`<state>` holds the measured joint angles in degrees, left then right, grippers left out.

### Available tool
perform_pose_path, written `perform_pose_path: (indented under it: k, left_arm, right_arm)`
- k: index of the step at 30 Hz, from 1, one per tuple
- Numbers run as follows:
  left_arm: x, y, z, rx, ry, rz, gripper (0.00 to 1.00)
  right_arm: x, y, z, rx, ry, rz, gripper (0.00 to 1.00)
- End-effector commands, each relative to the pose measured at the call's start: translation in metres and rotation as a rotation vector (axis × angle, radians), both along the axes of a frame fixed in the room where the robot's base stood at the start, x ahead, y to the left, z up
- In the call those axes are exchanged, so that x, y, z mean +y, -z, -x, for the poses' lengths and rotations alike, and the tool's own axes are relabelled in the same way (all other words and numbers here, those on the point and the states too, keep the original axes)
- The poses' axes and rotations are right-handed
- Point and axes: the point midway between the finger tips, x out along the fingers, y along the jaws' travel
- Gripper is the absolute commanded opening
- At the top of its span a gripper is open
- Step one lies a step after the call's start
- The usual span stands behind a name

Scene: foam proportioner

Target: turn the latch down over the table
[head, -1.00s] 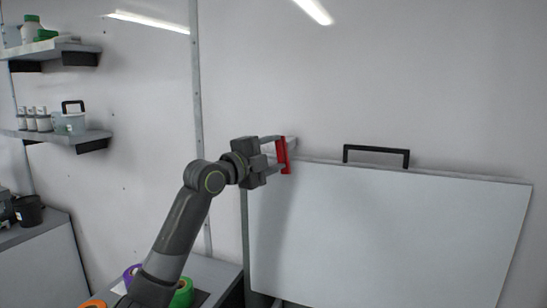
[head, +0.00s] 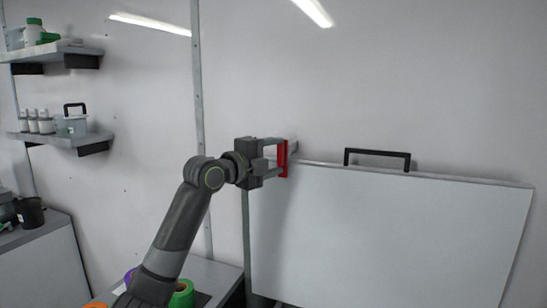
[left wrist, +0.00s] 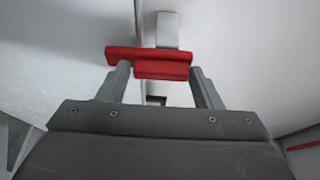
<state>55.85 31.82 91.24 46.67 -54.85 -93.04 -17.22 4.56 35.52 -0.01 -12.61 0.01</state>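The red latch (head: 283,160) is at the top left corner of the large white table panel (head: 400,235), which stands upright against the wall. In the head view the latch's long side is about vertical. My left gripper (head: 279,158) is at the latch, with its fingers apart. In the left wrist view the red latch (left wrist: 150,60) lies across the fingertips, in front of a pale bracket (left wrist: 167,30). The left finger looks to be against it; contact at the right finger is unclear. My right gripper is not in view.
A black handle (head: 377,153) sticks up at the panel's top edge. Two wall shelves (head: 60,137) with bottles and boxes are at the left. A counter with green (head: 182,294) and orange rolls is below my left arm.

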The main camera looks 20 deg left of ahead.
Motion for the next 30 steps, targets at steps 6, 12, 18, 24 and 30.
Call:
perform_pose_path:
  k: [6,12,18,24,30]
  left_arm:
    - [0.0,0.0,0.0,-0.001,0.001,0.003,0.76]
    - [0.0,-0.001,0.001,-0.003,0.001,0.003,0.76]
    - [0.008,0.001,0.016,-0.004,-0.001,0.001,0.76]
    - [0.025,0.002,0.052,-0.005,-0.003,-0.003,0.76]
    - [0.039,0.001,0.085,-0.002,-0.003,-0.002,0.76]
  right_arm:
    - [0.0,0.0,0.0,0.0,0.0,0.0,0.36]
    - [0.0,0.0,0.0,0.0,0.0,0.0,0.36]
    - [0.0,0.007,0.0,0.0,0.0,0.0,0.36]
    - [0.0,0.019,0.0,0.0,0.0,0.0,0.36]
    - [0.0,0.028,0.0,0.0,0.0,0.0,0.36]
